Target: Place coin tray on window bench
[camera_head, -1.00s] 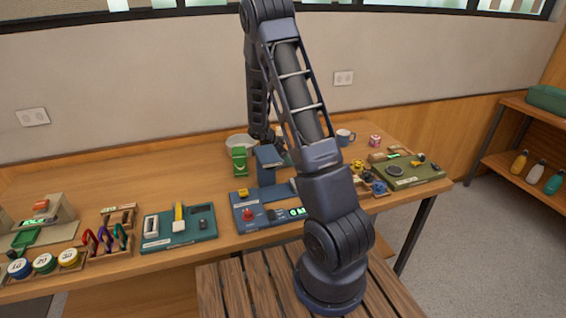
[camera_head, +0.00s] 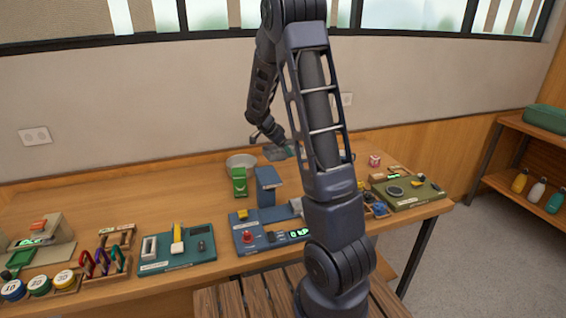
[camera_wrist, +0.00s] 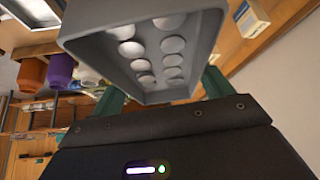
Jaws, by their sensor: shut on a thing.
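The coin tray (camera_wrist: 205,62) is a grey, slope-sided tray with several round, pale coins in rows. In the wrist view it is tilted in front of my gripper (camera_wrist: 162,92). My gripper's green fingers are shut on its near end. I cannot pick out the window bench for sure in either view.
The counter (camera_head: 120,203) carries a white bowl (camera_head: 241,161), a green device (camera_head: 239,181), a blue stand (camera_head: 267,187), a teal panel (camera_head: 176,249) and an olive panel (camera_head: 408,191). The counter's left rear is clear. A shelf (camera_head: 508,185) with bottles stands at right.

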